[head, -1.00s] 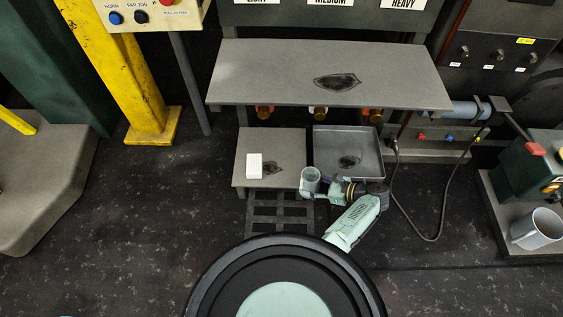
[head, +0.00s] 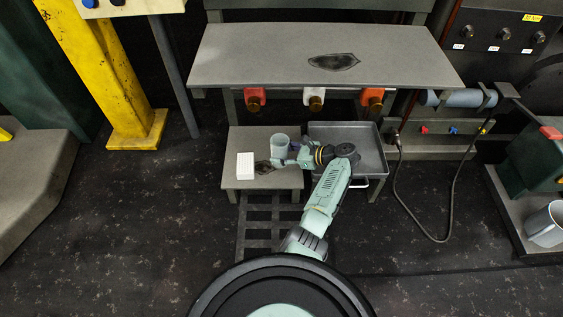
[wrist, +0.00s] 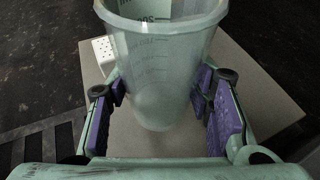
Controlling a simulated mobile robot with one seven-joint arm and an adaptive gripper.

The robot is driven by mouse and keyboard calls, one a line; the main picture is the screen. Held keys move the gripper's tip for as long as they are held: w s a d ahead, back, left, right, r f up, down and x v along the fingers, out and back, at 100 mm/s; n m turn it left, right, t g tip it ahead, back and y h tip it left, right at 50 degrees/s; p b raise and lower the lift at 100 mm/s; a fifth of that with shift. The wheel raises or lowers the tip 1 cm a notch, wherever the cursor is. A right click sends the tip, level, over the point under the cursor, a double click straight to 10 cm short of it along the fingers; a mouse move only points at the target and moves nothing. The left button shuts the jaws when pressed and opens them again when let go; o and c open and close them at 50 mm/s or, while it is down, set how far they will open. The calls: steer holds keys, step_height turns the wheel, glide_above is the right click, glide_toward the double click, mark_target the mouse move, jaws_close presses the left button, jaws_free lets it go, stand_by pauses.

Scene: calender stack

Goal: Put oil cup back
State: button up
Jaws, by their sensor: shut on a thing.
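The oil cup (head: 280,145) is a translucent pale cup with measuring marks. My gripper (head: 290,153) is shut on it from the right, and the cup stands upright between the purple finger pads in the wrist view (wrist: 160,90). The cup is over the small grey side table (head: 240,183). I cannot tell whether its base touches the top. The cup looks empty in the wrist view, with its open rim toward the camera.
Three taps, red, white (head: 315,98) and orange, hang below the upper shelf (head: 250,60). A grey mug (head: 545,225) stands far right.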

step_height(320, 180, down, 3)
steer(key=b, duration=0.3)
steer(key=shift+f, duration=0.15)
steer(key=shift+r, duration=0.2)
steer(key=shift+f, duration=0.1)
